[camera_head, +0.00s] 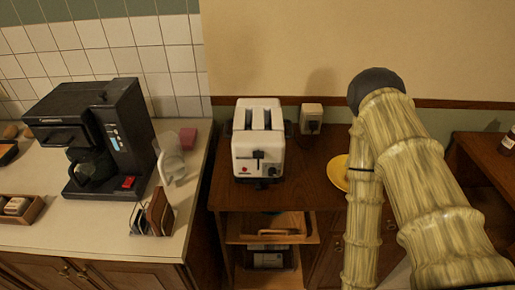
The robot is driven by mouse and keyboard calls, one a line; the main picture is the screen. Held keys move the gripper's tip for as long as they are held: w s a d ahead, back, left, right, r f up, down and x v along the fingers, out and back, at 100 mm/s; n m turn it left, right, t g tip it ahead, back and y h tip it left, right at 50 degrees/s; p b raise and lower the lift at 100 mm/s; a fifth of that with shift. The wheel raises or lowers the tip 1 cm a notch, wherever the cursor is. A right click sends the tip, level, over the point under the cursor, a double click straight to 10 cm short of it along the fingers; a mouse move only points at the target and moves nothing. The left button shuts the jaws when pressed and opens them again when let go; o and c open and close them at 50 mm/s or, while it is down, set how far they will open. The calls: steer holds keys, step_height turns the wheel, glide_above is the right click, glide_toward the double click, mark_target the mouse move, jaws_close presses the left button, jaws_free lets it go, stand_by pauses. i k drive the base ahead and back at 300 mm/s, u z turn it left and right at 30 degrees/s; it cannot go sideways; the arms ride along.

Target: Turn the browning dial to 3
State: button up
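A white toaster (245,146) with two slots on top stands on the brown wooden cabinet in the middle of the view. Its front faces me. A small round dark dial (271,169) sits at the lower right of the front. The dial's numbers and pointer are too small to read. My arm rises on the right, apart from the toaster. My gripper is not in view.
A small white box (311,118) stands behind and right of the toaster. A yellow plate (338,172) is partly hidden by my arm. A black coffee maker (95,140) stands on the left counter. An open drawer (270,229) juts out below the toaster.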

mark_target(272, 172)
steer(key=z, duration=1.95)
steer(key=k, duration=0.85)
steer(key=u, duration=1.9)
